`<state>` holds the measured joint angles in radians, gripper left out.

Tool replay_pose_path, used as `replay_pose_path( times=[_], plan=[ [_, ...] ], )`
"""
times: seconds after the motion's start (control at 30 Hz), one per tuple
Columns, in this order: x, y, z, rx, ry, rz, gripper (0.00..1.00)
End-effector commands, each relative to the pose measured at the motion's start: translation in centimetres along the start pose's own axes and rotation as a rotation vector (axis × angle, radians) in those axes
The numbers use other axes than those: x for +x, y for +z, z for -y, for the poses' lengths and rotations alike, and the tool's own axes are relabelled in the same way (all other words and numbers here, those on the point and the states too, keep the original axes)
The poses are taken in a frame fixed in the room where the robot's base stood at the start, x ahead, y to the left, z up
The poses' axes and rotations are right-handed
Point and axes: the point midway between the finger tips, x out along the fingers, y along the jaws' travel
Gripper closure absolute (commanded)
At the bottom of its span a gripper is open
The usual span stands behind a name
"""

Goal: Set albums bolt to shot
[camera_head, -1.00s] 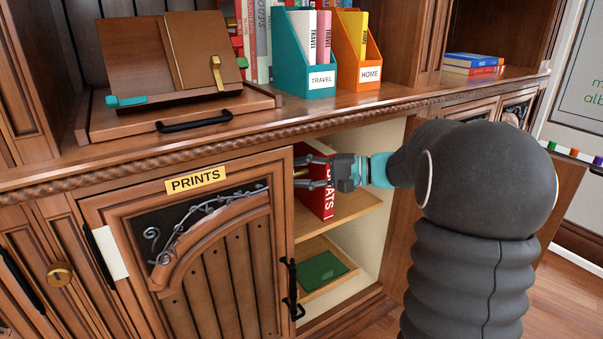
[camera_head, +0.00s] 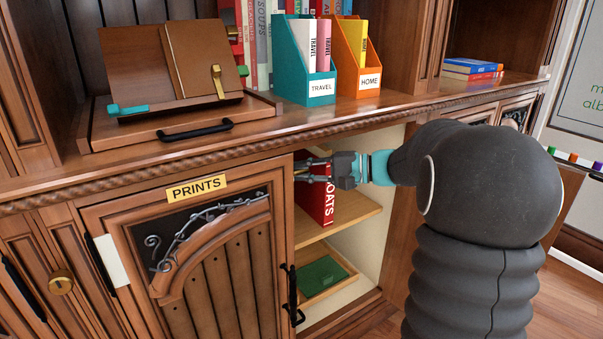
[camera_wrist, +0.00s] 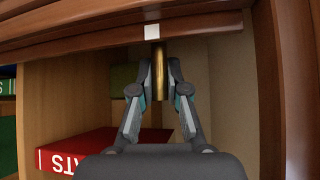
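My gripper (camera_head: 312,172) reaches into the open cabinet bay, above the red book and partly behind the edge of the PRINTS door. In the wrist view a vertical brass rod (camera_wrist: 157,72), apparently the bolt, stands between the two fingers of my gripper (camera_wrist: 160,62), below the top edge of the bay. The fingers are parted around the rod. I cannot tell whether they press on it. A small white square (camera_wrist: 151,31) is on the wood above the rod. No ALBUMS label is readable, and the rod's upper end is hidden.
The PRINTS door (camera_head: 195,240) stands left of the bay, with a black handle (camera_head: 292,292). A green item (camera_head: 322,273) lies below. The countertop above holds file boxes (camera_head: 308,87) and a book stand (camera_head: 150,65).

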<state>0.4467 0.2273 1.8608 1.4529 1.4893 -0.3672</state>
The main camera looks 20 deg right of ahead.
Motion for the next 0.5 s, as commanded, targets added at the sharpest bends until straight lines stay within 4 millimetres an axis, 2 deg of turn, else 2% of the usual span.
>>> replay_pose_path(
  times=[0.03,0.1,0.5],
  plan=[
    [-0.07,0.04,0.72,-0.009,-0.01,-0.002,0.76],
    [-0.07,0.03,0.69,-0.009,-0.009,-0.002,0.6],
    [-0.62,-0.03,0.41,-0.005,-0.005,-0.003,0.6]
  ],
)
